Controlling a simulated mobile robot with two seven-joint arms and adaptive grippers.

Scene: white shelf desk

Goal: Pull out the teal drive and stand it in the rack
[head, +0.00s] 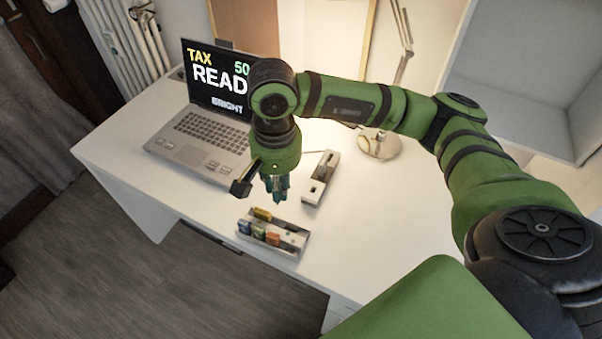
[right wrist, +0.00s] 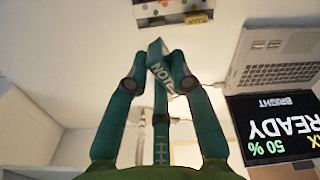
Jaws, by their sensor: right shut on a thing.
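My right gripper (head: 277,192) is shut on the teal drive (right wrist: 158,66), which shows between the fingertips in the right wrist view with pale lettering on its side. In the head view the fingers and the drive blend together, so the drive's outline is hard to make out. They are above the desk, between the laptop and the rack. The rack (head: 296,245) is a low pale tray near the desk's front edge, holding several coloured drives at its left and middle. Its right part looks emptier. It also shows at the top of the right wrist view (right wrist: 180,19). My left gripper is not in view.
A white block with dark openings (head: 322,178) stands just right of the gripper. An open laptop (head: 205,142) is at the left. A lamp (head: 380,146) stands behind. The desk (head: 378,215) is clear right of the rack.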

